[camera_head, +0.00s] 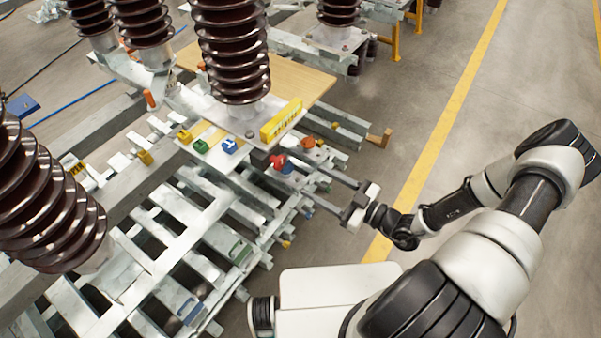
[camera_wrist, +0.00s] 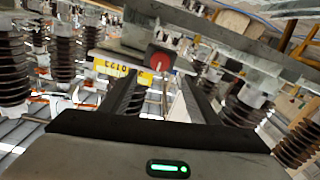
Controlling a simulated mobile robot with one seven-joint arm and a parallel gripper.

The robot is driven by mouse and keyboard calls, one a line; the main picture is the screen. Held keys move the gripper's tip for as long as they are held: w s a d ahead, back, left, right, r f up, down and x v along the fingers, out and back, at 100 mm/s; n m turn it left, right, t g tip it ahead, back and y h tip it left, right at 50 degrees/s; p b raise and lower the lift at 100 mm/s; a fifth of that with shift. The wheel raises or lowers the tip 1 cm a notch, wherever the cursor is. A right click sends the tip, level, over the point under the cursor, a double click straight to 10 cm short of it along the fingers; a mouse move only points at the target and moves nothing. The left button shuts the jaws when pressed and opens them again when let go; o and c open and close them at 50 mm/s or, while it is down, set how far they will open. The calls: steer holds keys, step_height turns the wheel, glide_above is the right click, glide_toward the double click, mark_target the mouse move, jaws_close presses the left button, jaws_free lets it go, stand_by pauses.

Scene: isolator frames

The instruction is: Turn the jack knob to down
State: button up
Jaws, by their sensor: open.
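The jack knob appears to be the red round knob (camera_wrist: 160,62) with a pale pointer mark, set on a dark square base in the wrist view. In the head view a red knob (camera_head: 277,161) shows at the near edge of the frame, below the yellow sign. My gripper (camera_head: 311,181) reaches in from the right, its two fingers apart and pointing toward the red knob. In the wrist view my gripper (camera_wrist: 159,80) is open and empty, with the knob ahead between the fingertips. The fingers look clear of the knob. Its exact setting is hard to read.
A yellow numbered sign (camera_wrist: 122,70) is left of the knob in the wrist view. Brown ribbed insulators (camera_head: 233,50) rise behind it. An orange part (camera_head: 308,143) and a blue part (camera_head: 229,146) sit nearby. Grey metal beams (camera_head: 185,215) fill the left; open floor (camera_head: 430,100) lies right.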

steer(key=v, duration=0.7)
stand_by(0.3)
steer(key=s+a+r+n+g+h+p, duration=0.15)
steer(key=r+n+g, duration=0.25)
steer(key=r+n, duration=0.5)
steer(key=s+a+r+n+g+h+p, duration=0.1)
steer(key=s+r+n+g+h, duration=0.3)
steer(key=n, duration=0.9)
steer(key=s+a+r+n+g+p, duration=0.1)
steer(key=s+r+n+g+p, duration=0.1)
steer(key=r+n+g, duration=0.55)
steer(key=s+d+r+n+t+h+p, duration=0.1)
steer(key=r+n+t+h, duration=0.3)
steer(key=r+n, duration=0.7)
steer(key=s+d+r+n+t+h+p, duration=0.2)
steer(key=r+n+t, duration=0.4)
steer(key=r+n, duration=0.5)
steer(key=s+n+h, duration=0.1)
steer(key=n+h, duration=0.1)
steer(key=n, duration=0.6)
steer(key=shift+r+h+p, duration=0.35)
steer(key=shift+r, duration=0.05)
steer(key=shift+d, duration=0.15)
